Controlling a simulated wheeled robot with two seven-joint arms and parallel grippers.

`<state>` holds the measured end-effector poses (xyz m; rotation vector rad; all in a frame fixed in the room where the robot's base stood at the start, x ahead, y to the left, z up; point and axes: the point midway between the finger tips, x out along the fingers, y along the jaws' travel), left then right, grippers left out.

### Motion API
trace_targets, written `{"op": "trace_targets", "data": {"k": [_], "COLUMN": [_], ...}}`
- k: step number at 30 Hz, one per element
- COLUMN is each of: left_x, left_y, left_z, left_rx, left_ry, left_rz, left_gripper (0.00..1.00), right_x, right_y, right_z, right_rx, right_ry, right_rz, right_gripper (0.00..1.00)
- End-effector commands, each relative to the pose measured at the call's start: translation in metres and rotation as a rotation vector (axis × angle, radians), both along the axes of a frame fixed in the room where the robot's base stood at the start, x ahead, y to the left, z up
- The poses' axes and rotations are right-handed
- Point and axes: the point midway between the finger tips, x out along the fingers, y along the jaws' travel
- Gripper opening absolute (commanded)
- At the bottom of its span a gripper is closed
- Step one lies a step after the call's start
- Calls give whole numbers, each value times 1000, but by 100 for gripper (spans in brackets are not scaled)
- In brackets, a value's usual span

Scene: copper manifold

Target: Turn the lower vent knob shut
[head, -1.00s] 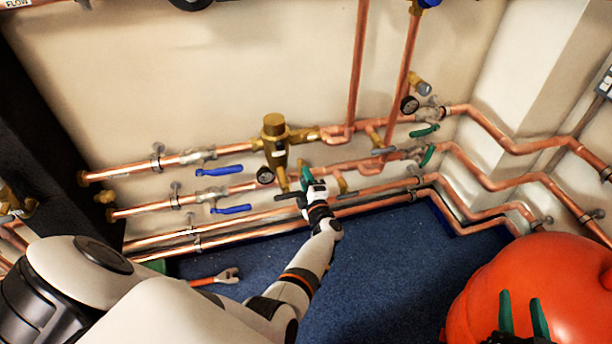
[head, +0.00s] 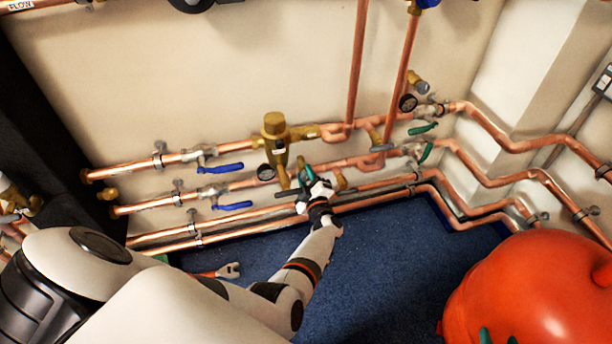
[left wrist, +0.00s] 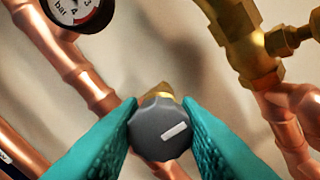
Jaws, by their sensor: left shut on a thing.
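In the left wrist view, a dark grey vent knob (left wrist: 158,132) with a slightly tilted white bar mark sits on a brass stem. My left gripper (left wrist: 163,122) has its teal fingers on either side of the knob and is shut on it.
Copper pipes run along the wall. Blue lever handles (head: 220,168) are to the left and green ones (head: 423,129) to the right. A round gauge (left wrist: 78,10) is near the knob. A red-orange vessel (head: 530,285) fills the lower right. A wrench (head: 228,271) lies on blue carpet (head: 365,265).

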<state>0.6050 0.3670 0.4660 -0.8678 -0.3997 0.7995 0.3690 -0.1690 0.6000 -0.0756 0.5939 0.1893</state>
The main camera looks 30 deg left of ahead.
Motion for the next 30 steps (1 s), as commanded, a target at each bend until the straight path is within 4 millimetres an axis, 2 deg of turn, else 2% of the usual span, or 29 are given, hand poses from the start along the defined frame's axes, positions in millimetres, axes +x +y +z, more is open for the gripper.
{"op": "trace_targets", "data": {"k": [7,8,12,23,26,30], "left_x": [-1,-1,-1,0,0,-1], "left_y": [-1,-1,-1,0,1,1], "left_z": [-2,-2,-1,-2,-3,-5], "left_rx": [-1,0,0,-26,-88,-245], "left_ry": [4,4,3,-30,-105,-291], "left_rz": [-1,0,-1,0,0,-1], "left_gripper": [8,32,52,52,52,52], "right_x": [0,0,0,0,0,0], "right_y": [0,0,0,1,0,0], "right_z": [0,0,0,-2,-8,-21], "right_rx": [-1,-1,-1,1,1,1], "right_ry": [0,0,0,-2,-2,-1], "right_rz": [-1,-1,-1,2,1,1], "right_gripper": [36,36,36,36,36,36]}}
